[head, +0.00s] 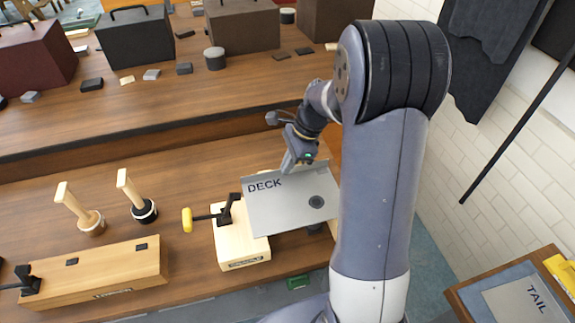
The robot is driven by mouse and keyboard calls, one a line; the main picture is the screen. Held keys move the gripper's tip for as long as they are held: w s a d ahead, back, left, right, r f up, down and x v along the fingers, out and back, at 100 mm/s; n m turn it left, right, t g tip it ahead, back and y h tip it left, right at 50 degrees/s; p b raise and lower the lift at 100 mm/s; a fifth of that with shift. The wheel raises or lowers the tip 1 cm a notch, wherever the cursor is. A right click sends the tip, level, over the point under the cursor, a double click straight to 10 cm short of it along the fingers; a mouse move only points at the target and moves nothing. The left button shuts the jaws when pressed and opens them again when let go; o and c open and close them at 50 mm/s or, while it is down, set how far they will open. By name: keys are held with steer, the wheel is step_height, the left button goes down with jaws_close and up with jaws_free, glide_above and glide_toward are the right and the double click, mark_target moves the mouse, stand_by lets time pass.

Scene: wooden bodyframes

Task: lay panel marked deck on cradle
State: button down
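The grey panel marked DECK (282,212) is over the right part of the pale wooden cradle (228,243) and reaches past it to the right. A dark round spot shows on the panel. My gripper (287,166) is at the panel's far edge, just above the lettering, and appears shut on that edge. Its fingertips are small and partly hidden. I cannot tell whether the panel rests on the cradle or hangs just above it.
Two wooden-handled tools (143,208) stand left of the cradle. A long wooden block (100,280) with a black clamp lies at the front left. Dark boxes (135,38) and small blocks sit on the raised back shelf. A panel marked TAIL (525,305) lies at the lower right.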

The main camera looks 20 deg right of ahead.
mark_target(290, 174)
steer(key=shift+f+b, duration=2)
steer(key=shift+f, duration=0.25)
steer(key=shift+f+b, duration=0.4)
steer(key=shift+f, duration=0.4)
steer(key=shift+f+p, duration=0.2)
steer(key=shift+p, duration=0.25)
steer(key=c, duration=1)
jaws_free()
steer(key=shift+c, duration=0.2)
